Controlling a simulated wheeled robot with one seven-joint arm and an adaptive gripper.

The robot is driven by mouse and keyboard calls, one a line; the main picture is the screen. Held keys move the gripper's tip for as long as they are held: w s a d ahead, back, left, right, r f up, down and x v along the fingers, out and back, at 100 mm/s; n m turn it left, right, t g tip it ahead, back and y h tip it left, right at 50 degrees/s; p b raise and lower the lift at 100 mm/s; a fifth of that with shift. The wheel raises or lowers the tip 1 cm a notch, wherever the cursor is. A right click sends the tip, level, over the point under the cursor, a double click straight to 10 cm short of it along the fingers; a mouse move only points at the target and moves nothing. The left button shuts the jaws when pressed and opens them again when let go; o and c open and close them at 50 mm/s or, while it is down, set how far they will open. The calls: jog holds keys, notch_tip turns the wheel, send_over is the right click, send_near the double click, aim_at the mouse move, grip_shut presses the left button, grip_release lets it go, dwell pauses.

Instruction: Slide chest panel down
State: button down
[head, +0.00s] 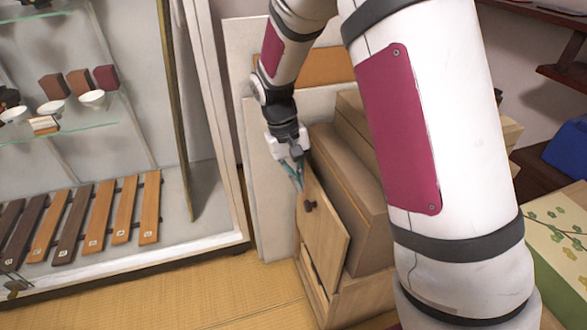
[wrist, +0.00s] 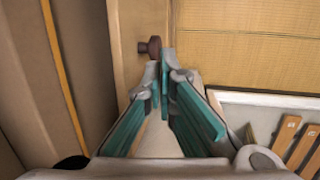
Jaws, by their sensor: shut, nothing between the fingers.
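The wooden chest (head: 357,205) stands on the floor at the centre of the head view, partly hidden by my arm. Its front panel (head: 325,232) is light wood with a dark round knob (head: 310,206). The panel leans out of line with the chest, and a dark opening shows below it. My gripper (head: 298,184) is shut and empty at the panel's upper edge, above the knob. In the wrist view my fingertips (wrist: 160,62) are together just beside the knob (wrist: 150,47), against or very near the panel (wrist: 128,50). I cannot tell whether they touch it.
A glass display case (head: 205,215) with wooden bars (head: 110,210) and white bowls (head: 92,98) stands at the left. Pale boards (head: 262,170) lean behind the chest. A green patterned box (head: 560,240) is at the right. Tatami floor (head: 235,295) is clear in front.

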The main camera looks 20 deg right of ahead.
aim_at(305, 206)
jog(key=shift+b+x, duration=0.9)
jog(key=shift+x, duration=1.45)
